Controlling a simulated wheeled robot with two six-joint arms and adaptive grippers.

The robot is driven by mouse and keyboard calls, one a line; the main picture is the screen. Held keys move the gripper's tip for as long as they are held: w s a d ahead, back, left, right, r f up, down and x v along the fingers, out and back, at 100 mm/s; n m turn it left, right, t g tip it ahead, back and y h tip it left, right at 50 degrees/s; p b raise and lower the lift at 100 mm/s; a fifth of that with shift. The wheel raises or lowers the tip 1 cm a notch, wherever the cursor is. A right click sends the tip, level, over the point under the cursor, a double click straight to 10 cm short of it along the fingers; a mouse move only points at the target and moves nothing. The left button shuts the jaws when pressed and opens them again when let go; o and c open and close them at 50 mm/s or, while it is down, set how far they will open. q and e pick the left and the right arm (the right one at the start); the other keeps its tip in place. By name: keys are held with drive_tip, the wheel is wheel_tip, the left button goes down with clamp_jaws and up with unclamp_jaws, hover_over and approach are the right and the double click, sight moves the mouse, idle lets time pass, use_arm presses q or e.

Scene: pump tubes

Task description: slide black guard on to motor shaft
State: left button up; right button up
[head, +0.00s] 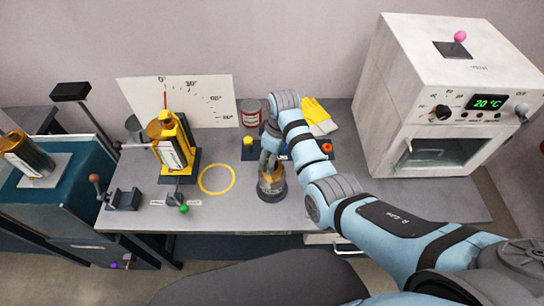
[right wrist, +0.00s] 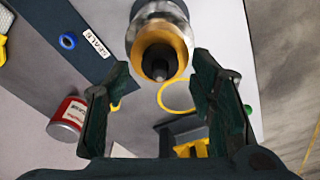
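My right gripper (head: 268,158) points down over a silver and gold motor-like cylinder (head: 271,184) standing on a dark round base at the table's front. In the right wrist view the gripper (right wrist: 160,70) is open. Its dark fingers are apart on either side of the cylinder's yellow-orange collar (right wrist: 184,47). A dark stepped piece (right wrist: 158,62) sits in the middle of the collar; I cannot tell whether it is the shaft or the black guard. I cannot make out a separate black guard. My left gripper is not in view.
A yellow stand (head: 178,165) holding a gold cylinder is to the left, beside a yellow ring marking (head: 217,179). A red can (head: 250,112), yellow gloves (head: 316,112) and a dark mat with small coloured parts lie behind. A white oven (head: 428,100) stands right.

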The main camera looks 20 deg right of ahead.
sight(276, 165)
drive_tip(key=shift+r, duration=0.1)
wheel_tip(276, 165, up, 7)
drive_tip(key=shift+s+d+r, duration=0.15)
drive_tip(key=shift+s+d, duration=0.15)
idle(1.0)
